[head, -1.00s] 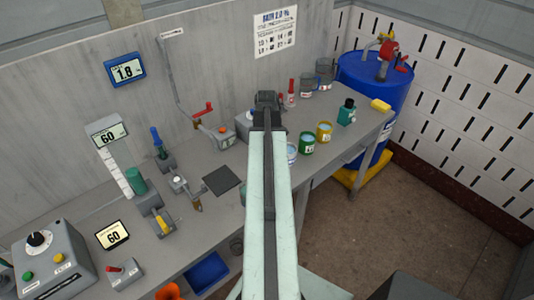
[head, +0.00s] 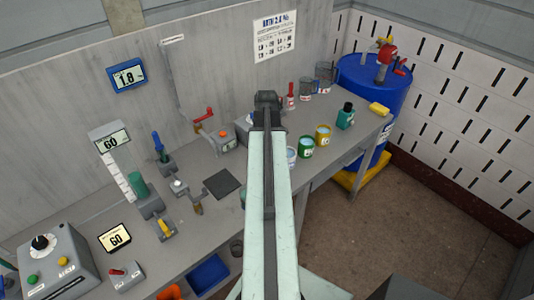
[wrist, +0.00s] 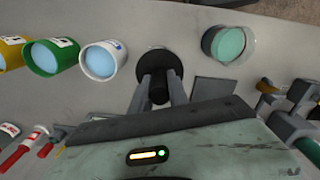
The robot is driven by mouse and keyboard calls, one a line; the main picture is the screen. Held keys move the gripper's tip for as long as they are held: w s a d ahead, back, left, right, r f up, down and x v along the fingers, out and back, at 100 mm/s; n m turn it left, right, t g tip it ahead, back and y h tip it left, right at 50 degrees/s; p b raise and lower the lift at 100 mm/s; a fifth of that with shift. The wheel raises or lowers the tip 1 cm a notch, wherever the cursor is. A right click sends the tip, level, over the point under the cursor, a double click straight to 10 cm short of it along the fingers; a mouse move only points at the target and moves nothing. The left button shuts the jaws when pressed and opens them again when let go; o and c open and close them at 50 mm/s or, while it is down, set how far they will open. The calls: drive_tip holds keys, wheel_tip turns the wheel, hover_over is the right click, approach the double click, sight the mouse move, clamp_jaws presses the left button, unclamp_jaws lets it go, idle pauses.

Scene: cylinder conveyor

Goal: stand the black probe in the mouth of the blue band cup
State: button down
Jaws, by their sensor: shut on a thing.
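The black probe (wrist: 158,62) shows in the wrist view as a dark round disc with a narrower black part between my fingers. My gripper (wrist: 158,91) is shut on that narrower part. In the head view my gripper (head: 267,103) is seen from behind over the bench, and the probe is hidden by the arm. The blue band cup (wrist: 101,60), white with pale blue contents, stands just left of the probe in the wrist view, apart from it. In the head view the cup (head: 291,157) shows partly beside my arm.
A green cup (head: 306,147) and a yellow cup (head: 323,134) stand beside the blue band cup. A clear vessel of green liquid (wrist: 229,43) is right of the probe. A dark square pad (head: 222,183) lies on the bench. A dark green bottle (head: 346,115) stands farther back.

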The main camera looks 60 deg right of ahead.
drive_tip(key=shift+r+p, duration=1.1)
drive_tip(key=shift+r, duration=0.2)
drive_tip(key=shift+r, duration=0.1)
drive_tip(key=shift+r+p, duration=2.45)
drive_tip(key=shift+p, duration=0.1)
drive_tip(key=shift+f, duration=0.1)
